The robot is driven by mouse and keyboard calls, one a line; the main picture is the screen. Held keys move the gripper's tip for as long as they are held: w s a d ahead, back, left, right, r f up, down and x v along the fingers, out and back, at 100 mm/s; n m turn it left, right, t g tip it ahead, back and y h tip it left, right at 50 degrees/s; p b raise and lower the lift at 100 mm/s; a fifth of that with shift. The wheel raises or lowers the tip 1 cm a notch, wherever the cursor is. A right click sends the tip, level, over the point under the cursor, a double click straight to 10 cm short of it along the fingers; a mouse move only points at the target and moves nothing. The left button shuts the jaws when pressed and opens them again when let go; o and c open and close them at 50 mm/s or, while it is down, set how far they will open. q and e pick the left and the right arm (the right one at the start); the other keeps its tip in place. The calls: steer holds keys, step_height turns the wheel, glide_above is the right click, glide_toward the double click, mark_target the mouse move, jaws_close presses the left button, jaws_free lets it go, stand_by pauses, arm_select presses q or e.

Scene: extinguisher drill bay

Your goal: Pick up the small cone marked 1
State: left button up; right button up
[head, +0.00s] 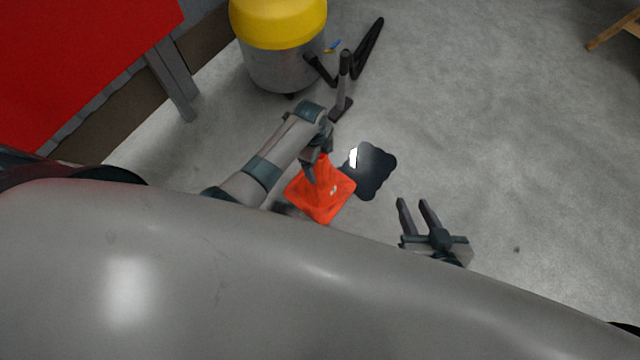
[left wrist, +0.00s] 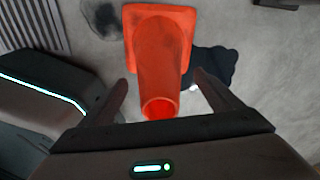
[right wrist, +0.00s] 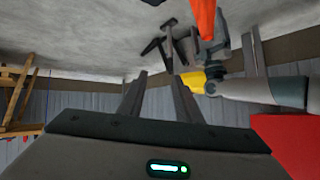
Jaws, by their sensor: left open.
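The orange cone (head: 325,201) stands on the floor below my left gripper (head: 318,165). A small pale mark shows on its side or base, too small to read. In the left wrist view the cone (left wrist: 162,62) lies between the two open fingers of my left gripper (left wrist: 162,95), its top end toward the palm; I cannot tell whether the fingers touch it. My right gripper (head: 416,206) is open and empty, to the right of the cone. In the right wrist view its fingers (right wrist: 158,85) are apart, and part of the orange cone (right wrist: 203,18) shows at the top.
A dark, shiny patch (head: 374,172) lies on the floor right beside the cone. A yellow and grey drum (head: 280,55) stands behind, with a black stand-like object (head: 368,48) next to it. A red panel (head: 80,60) is at left. The floor at right is mostly clear.

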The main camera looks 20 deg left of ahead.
arm_select(q)
steer(key=shift+d+f+b, duration=0.2)
steer(key=shift+f+b, duration=0.2)
steer(key=shift+f, duration=0.85)
arm_select(e)
steer(key=w+r+t, duration=0.1)
steer(key=w+a+r+t, duration=0.1)
steer(key=r, duration=0.1)
steer(key=shift+a+y, duration=0.1)
steer(key=shift+y, duration=0.2)
arm_select(q)
steer(key=shift+s, duration=0.1)
steer(key=c, duration=1.6)
steer(key=shift+r, duration=0.15)
arm_select(e)
steer(key=shift+s+f, duration=0.1)
steer(key=shift+f, duration=0.05)
